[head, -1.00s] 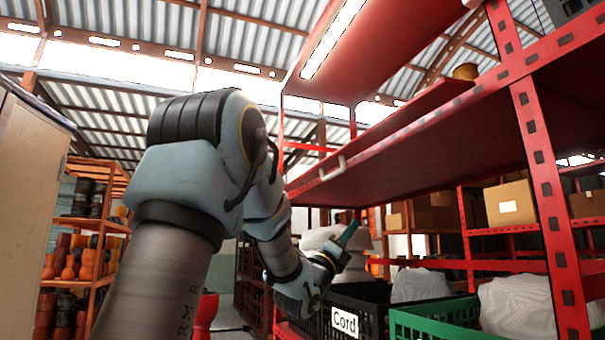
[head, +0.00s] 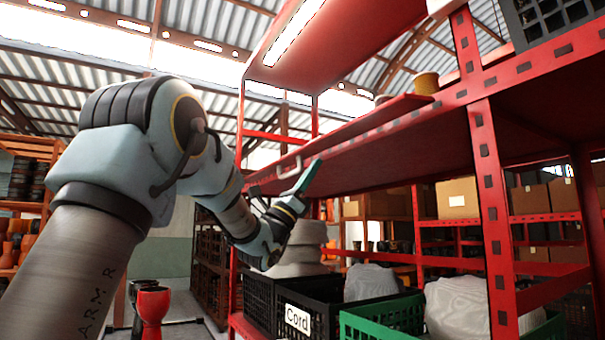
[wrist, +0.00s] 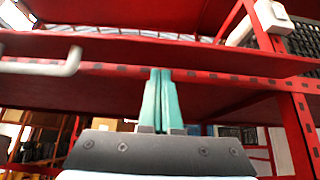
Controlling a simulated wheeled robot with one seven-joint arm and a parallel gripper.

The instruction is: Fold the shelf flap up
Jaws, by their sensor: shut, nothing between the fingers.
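The red shelf flap (head: 372,122) lies roughly level along the front of the red rack, seen from below. A pale handle (head: 290,167) sits on its front edge; in the wrist view the handle (wrist: 45,66) is at the left and the flap (wrist: 200,55) crosses the picture. My gripper (head: 315,168) has green fingers, shut and empty, pointing up. In the head view its tips overlap the shelf edge just right of the handle. In the wrist view the gripper (wrist: 161,75) is right of the handle, in front of the edge. I cannot tell whether it touches.
Below stand a black crate labelled Cord (head: 298,318) and a green crate (head: 385,318), both holding pale wrapped things. A red rack post (head: 490,200) stands to the right. A yellowish cup (head: 427,83) is above the flap. A red goblet drum (head: 151,308) stands at lower left.

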